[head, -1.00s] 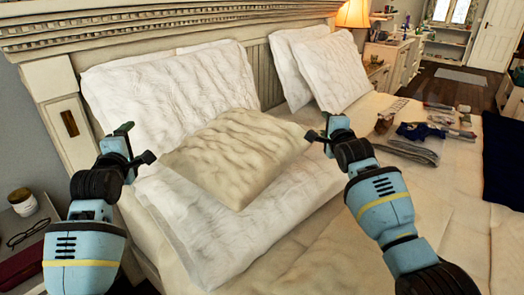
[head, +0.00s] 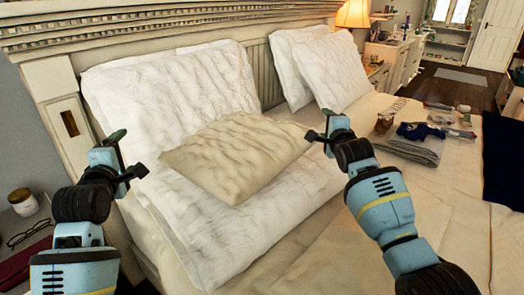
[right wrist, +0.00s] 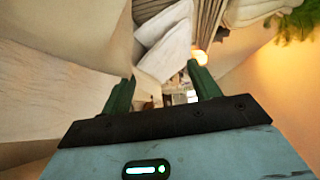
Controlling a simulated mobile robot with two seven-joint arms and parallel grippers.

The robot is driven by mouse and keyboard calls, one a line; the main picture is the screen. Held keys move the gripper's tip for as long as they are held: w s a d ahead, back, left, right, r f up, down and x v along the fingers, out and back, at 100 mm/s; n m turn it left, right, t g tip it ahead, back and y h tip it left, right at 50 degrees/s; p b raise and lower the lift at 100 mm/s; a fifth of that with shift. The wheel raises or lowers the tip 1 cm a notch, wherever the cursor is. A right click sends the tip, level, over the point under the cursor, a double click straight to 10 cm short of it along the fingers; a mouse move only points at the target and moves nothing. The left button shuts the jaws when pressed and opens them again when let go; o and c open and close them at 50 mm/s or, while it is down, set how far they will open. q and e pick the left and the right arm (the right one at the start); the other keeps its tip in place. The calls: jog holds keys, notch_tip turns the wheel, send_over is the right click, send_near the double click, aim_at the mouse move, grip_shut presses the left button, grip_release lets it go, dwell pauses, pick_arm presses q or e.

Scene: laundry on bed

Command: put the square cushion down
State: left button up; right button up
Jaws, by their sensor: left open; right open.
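The beige square cushion (head: 238,155) rests tilted on the white pillows against the headboard. My left gripper (head: 130,156) is open and empty, just left of the cushion's left corner with a small gap. My right gripper (head: 320,124) is open beside the cushion's right corner, very close to it; whether it touches cannot be told. In the right wrist view its two green fingers (right wrist: 162,88) are spread with nothing clearly between them.
White pillows (head: 165,95) lie behind and under the cushion, and more stand further right (head: 335,70). Folded clothes (head: 415,148) and small items lie on the bed at right. A nightstand at left holds a jar (head: 23,201) and glasses (head: 28,233). The bed's front middle is clear.

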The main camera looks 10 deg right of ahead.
jog(key=o, duration=0.4)
jog(key=shift+s, duration=0.1)
jog(key=shift+s+r, duration=0.25)
jog(key=shift+s, duration=1.7)
jog(key=shift+s+r, duration=0.2)
jog(key=shift+s, duration=1.8)
jog(key=shift+s+r, duration=0.25)
jog(key=shift+s, duration=1.7)
